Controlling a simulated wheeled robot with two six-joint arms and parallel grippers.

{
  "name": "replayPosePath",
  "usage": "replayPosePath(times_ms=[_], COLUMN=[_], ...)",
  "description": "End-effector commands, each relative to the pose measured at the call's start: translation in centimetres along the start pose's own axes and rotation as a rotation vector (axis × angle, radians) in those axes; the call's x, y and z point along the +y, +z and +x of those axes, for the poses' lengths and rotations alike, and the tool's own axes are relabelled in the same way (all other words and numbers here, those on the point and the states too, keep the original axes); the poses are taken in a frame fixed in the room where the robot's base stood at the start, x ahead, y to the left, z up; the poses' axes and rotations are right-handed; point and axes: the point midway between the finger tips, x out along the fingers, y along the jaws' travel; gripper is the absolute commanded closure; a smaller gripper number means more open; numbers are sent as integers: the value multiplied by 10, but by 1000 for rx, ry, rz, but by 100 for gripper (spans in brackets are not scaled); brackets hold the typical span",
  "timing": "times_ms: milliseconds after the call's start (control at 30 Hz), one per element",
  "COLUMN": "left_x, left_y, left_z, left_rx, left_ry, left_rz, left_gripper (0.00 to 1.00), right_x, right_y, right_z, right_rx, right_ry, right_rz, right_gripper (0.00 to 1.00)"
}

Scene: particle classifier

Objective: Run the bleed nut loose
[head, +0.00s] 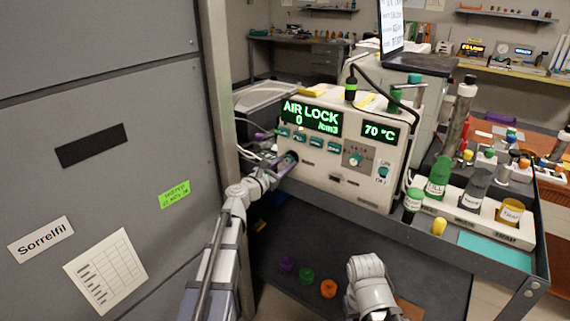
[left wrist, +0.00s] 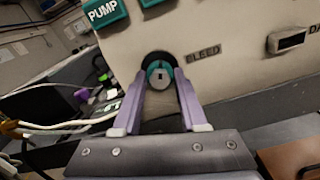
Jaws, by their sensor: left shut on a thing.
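The classifier (head: 322,175) is a cream box with a green display reading AIR LOCK 0 /cm3 and a smaller one reading 70 °C. The bleed nut (left wrist: 160,74) is a teal round piece with a dark square centre, in a dark round recess beside the word BLEED. My left gripper (left wrist: 160,78) has its two purple fingers shut on the nut, one on each side. In the head view my left gripper (head: 285,164) reaches the lower left of the classifier's front, and the nut is mostly hidden there. My right gripper does not show.
A dark cart top (head: 345,240) holds the classifier; purple, green and orange caps (head: 307,275) lie on a lower dark surface. Bottles stand in a white rack (head: 465,217) at right. A grey cabinet (head: 110,150) fills the left. Cables run beside my left gripper.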

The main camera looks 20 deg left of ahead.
Motion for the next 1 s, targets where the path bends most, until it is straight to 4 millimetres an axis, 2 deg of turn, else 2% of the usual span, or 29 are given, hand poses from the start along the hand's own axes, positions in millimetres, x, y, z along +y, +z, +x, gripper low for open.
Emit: replayPosePath(times_ms=[633, 667, 900, 1000], left_x=[2, 2, 1, 1], left_y=[0, 0, 0, 0], left_z=[3, 3, 1, 1], left_rx=[-1, -1, 0, 0], left_ry=[3, 3, 1, 1], left_rz=[-43, -43, -41, -41], left_gripper=[100, 55, 28, 28], right_x=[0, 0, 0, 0], right_y=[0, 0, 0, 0], right_z=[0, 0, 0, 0], right_rx=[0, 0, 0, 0], right_ry=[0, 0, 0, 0], right_rz=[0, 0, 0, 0], right_gripper=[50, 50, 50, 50])
